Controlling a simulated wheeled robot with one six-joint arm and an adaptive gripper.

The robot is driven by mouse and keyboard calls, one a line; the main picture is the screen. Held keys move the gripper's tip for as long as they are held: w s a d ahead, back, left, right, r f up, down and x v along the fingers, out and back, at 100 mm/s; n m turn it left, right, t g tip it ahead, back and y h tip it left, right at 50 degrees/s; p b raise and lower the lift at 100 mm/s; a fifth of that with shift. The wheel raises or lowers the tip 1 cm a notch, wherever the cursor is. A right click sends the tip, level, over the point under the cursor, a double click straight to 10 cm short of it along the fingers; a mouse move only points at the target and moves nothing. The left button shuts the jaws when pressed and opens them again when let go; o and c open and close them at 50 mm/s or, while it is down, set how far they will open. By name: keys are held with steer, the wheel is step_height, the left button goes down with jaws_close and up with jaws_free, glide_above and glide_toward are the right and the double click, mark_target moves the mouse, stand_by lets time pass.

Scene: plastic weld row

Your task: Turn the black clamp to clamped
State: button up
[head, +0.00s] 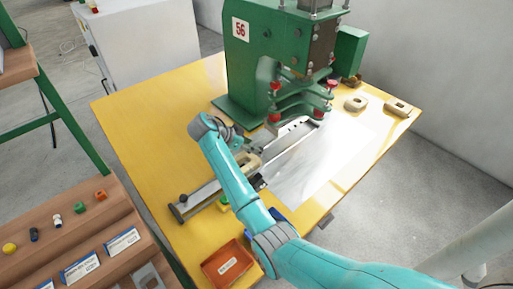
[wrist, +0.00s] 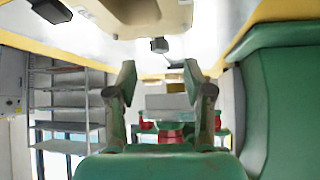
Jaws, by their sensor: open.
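A long grey rail fixture (head: 205,197) lies on the yellow table (head: 140,110) in front of the green press. A dark piece beside the beige block (head: 248,163) may be the black clamp (head: 257,182); my arm partly covers this area, and I cannot read the clamp's position. My gripper (head: 243,146) is over the rail near the beige block, partly hidden by my wrist. In the wrist view my gripper (wrist: 162,92) has its fingers apart with nothing between them. A beige part with a small black knob (wrist: 159,45) shows at the top; contact is not visible.
The green press (head: 250,60), marked 56, stands behind the rail. A white sheet (head: 325,165) lies at right, with beige blocks (head: 356,103) beyond it. An orange bin (head: 228,264) sits at the front edge. A wooden shelf (head: 75,235) stands lower left.

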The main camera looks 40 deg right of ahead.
steer(key=shift+x, duration=2.2)
jaws_close()
